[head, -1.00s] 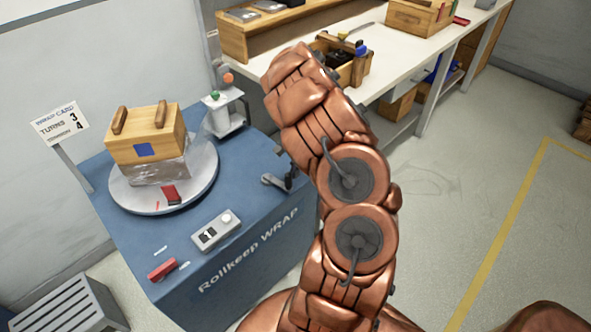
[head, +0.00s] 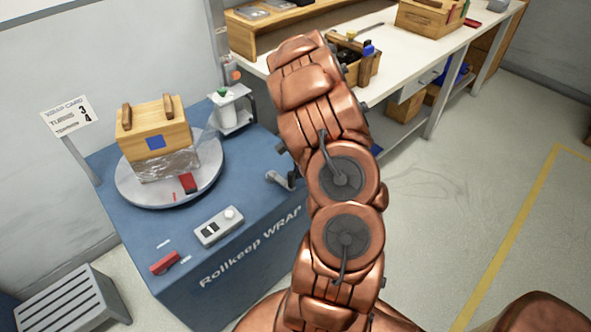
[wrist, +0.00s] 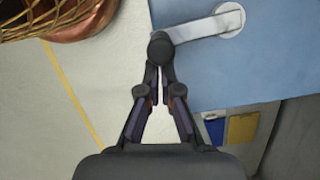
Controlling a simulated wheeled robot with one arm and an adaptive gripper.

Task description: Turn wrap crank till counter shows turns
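The wrap crank (head: 280,180) is on the right side of the blue wrap machine (head: 215,255), partly hidden by my arm in the head view. In the wrist view its light arm (wrist: 195,30) runs from a round hub at upper right to a dark knob (wrist: 161,47). My gripper (wrist: 160,72) has its fingers drawn together at that knob and appears shut on it. The counter (head: 210,229) is on a grey box on the machine top; its digit is not readable now. The wrap card (head: 70,117) shows turns 3 and a 4 below. A wooden box (head: 153,127) with film around its base sits on the turntable (head: 130,190).
A red object (head: 164,262) lies at the machine's front left corner. A slatted grey stand (head: 70,300) is at lower left. A white workbench (head: 400,55) with wooden boxes stands behind my arm. The floor at right is clear, with a yellow line.

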